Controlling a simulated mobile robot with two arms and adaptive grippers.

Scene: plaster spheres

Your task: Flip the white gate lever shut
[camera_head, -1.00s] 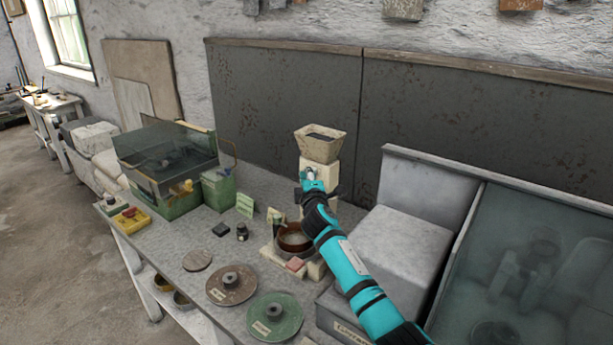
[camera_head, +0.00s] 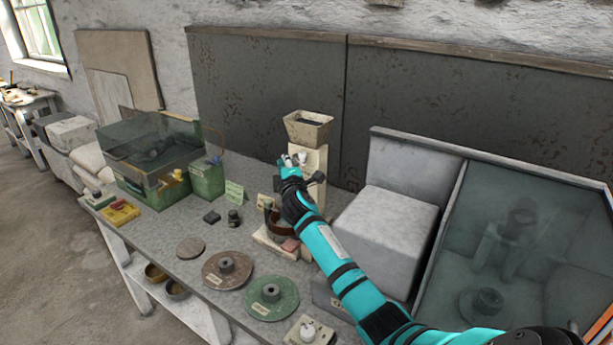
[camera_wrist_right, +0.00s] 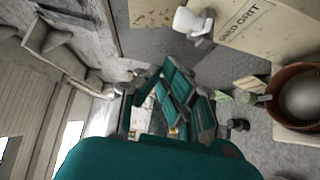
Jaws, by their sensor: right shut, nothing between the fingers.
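The beige hopper (camera_head: 308,127) stands on a pale column on the workbench. The white gate lever (camera_head: 303,157) shows small on the column front below the hopper. My right gripper (camera_head: 287,161) is just left of the lever, shut and empty. Its teal fingers (camera_wrist_right: 168,90) show in the wrist view, apart from the lever. My left gripper is not in view.
A grey block (camera_head: 385,235) is right of my arm. A glass-lidded green box (camera_head: 150,150) is at left. Discs (camera_head: 271,298) lie in front.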

